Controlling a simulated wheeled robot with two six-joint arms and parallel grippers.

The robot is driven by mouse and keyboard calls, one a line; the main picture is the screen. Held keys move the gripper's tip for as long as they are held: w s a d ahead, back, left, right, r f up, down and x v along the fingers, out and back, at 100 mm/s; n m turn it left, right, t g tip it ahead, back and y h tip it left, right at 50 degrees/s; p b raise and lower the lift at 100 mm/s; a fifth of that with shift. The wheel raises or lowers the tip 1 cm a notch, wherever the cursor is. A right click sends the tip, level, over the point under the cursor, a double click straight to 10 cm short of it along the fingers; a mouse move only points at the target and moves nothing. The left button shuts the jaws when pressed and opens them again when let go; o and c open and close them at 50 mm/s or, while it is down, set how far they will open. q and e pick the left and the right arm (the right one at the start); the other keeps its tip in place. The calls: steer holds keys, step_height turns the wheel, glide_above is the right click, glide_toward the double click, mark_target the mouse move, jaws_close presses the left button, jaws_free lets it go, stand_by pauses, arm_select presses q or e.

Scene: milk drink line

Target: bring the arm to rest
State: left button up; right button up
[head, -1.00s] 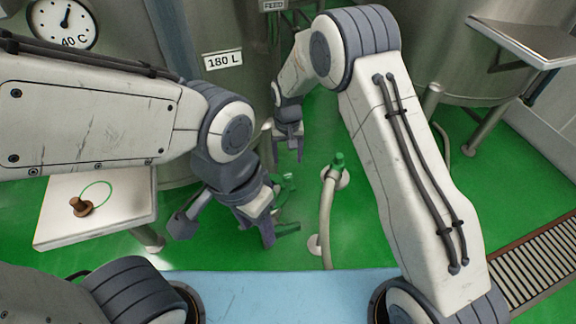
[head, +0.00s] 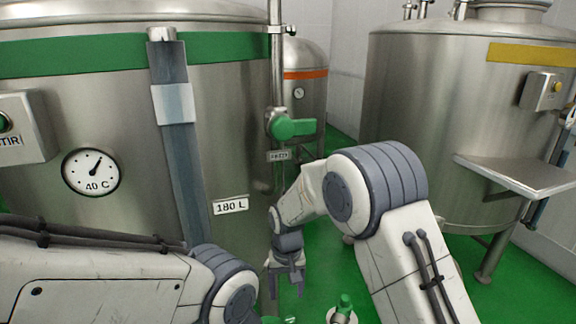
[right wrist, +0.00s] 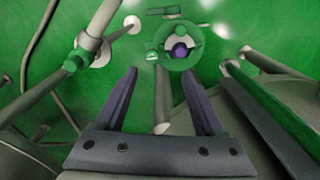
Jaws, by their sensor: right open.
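My right gripper (head: 287,288) hangs in front of the large steel tank, low in the middle of the head view. It is open, and its two fingers stand apart with nothing between them in the right wrist view (right wrist: 160,75). Beyond the fingertips in that view is a green ring-shaped fitting (right wrist: 192,58) with a dark purple centre, apart from the fingers as far as I can tell. My left arm comes in at the lower left of the head view. Its gripper is below the picture's edge.
The large tank (head: 120,110) fills the left, with a gauge (head: 91,172) and a 180 L label (head: 230,206). A green-handled valve (head: 291,127) sits on a vertical pipe. A second tank (head: 430,110) with a shelf (head: 520,174) stands right. Green floor shows between.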

steer(key=s+r+n+p, duration=0.3)
steer(key=s+r+n, duration=0.1)
steer(key=s+r, duration=1.15)
steer(key=s+d+r+n+p, duration=0.1)
steer(key=s+d, duration=0.1)
steer(key=s, duration=0.4)
steer(key=s+d+r+n+p, duration=0.1)
steer(key=s+d+r, duration=0.1)
steer(key=s, duration=0.4)
steer(key=shift+s+d+r+y, duration=0.25)
steer(key=shift+s+d+y, duration=0.15)
steer(key=shift+d, duration=0.1)
